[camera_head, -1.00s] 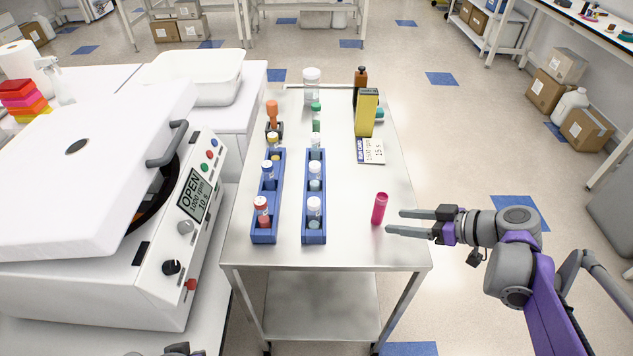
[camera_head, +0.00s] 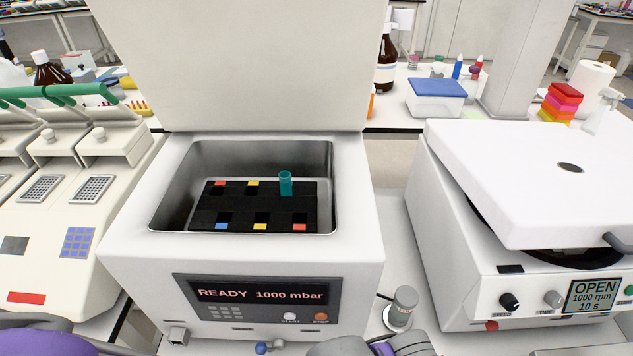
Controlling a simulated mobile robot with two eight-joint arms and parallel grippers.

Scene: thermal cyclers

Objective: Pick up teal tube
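The teal tube (camera_head: 285,184) stands upright in the back right part of a black rack (camera_head: 240,207). The rack lies inside the open chamber of a white machine (camera_head: 150,262) whose display reads READY 1000 mbar. The tube's upper part shows above the rack and its lower part is hidden in its slot. Neither of my grippers shows. Only purple and grey parts of my arms show at the bottom edge, below and in front of the machine, well apart from the tube.
The machine's raised lid (camera_head: 235,65) stands up behind the chamber. A white centrifuge (camera_head: 535,185) marked OPEN stands at the right, and a thermal cycler (camera_head: 60,225) at the left. A small grey-capped container (camera_head: 403,303) stands between machine and centrifuge. The space above the chamber is clear.

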